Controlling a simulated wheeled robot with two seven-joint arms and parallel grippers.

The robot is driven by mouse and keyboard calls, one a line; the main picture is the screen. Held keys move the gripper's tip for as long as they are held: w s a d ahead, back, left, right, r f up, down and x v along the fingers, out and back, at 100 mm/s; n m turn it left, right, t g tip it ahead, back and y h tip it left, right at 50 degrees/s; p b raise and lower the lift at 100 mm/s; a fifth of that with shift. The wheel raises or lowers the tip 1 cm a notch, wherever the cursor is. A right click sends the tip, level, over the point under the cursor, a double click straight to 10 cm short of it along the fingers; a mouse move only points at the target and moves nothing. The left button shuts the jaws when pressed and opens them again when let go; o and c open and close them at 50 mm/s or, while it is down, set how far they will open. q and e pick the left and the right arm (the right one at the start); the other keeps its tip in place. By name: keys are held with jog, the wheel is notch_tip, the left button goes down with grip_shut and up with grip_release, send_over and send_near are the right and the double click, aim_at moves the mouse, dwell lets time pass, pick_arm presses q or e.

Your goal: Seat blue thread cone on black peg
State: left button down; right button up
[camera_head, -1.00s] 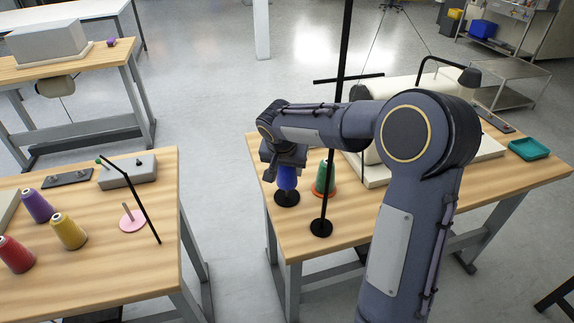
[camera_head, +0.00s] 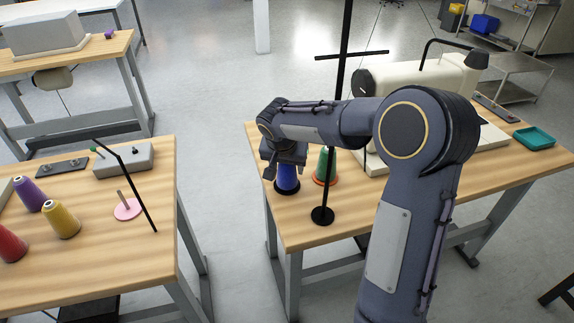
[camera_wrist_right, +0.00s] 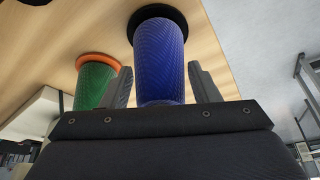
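The blue thread cone (camera_head: 286,176) is upright over the round black base (camera_head: 287,191) of the black peg, near the left edge of the right-hand table. In the right wrist view the cone (camera_wrist_right: 160,62) covers the middle of the black base (camera_wrist_right: 181,17), and its lower end appears to meet it. The peg itself is hidden. My right gripper (camera_head: 286,160) points down at the cone. My left gripper is not in view.
A green cone on an orange base (camera_head: 325,180) stands close by on the right. A black pole stand (camera_head: 322,215) rises in front of it. A cream sewing machine (camera_head: 430,80) stands behind. The left table (camera_head: 90,245) carries purple, yellow and red cones.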

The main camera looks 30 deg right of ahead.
jog(key=o, duration=0.3)
jog(key=shift+o, duration=0.2)
jog(key=v, duration=0.8)
jog(key=shift+p, duration=0.45)
jog(key=shift+a+f, duration=0.1)
